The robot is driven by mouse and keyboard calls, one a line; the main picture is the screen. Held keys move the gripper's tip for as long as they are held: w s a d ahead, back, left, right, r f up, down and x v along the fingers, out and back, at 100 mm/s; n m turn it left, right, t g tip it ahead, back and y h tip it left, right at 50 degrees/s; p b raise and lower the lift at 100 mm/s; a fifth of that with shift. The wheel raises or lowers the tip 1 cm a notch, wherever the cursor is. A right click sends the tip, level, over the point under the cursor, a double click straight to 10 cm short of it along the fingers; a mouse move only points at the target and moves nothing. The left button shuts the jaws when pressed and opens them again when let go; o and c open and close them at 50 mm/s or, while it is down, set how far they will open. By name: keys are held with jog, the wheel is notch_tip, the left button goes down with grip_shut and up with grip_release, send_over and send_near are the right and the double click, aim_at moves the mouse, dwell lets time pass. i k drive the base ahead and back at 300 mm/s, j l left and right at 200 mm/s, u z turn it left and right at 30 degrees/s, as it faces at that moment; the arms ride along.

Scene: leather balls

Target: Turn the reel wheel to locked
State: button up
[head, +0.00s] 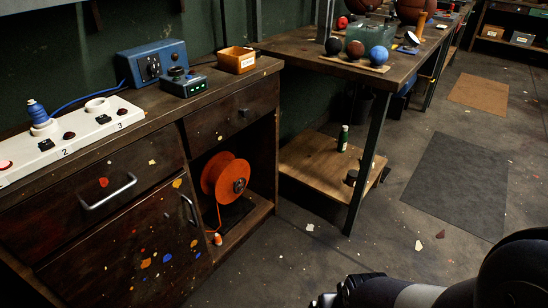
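An orange reel wheel (222,174) stands upright in the open bay of the dark wooden cabinet. It has a dark hub on its right face, and an orange line hangs from it to a small orange-and-white end piece (217,239) near the bay's front edge. I cannot tell from here whether the wheel is locked. My gripper (322,300) shows only in part at the bottom edge, below and to the right of the reel and well apart from it. Its fingers are mostly cut off, so its opening is hidden.
The cabinet (107,220) has drawer and door handles jutting out. On top are a white numbered strip (62,142), a blue box (150,61) and an orange bin (237,60). A workbench (302,45) with balls and a low shelf stands right. Floor ahead is mostly clear, with mats.

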aim_at(239, 186)
jog(key=i+j+z, duration=0.5)
jog(key=i+j, duration=0.25)
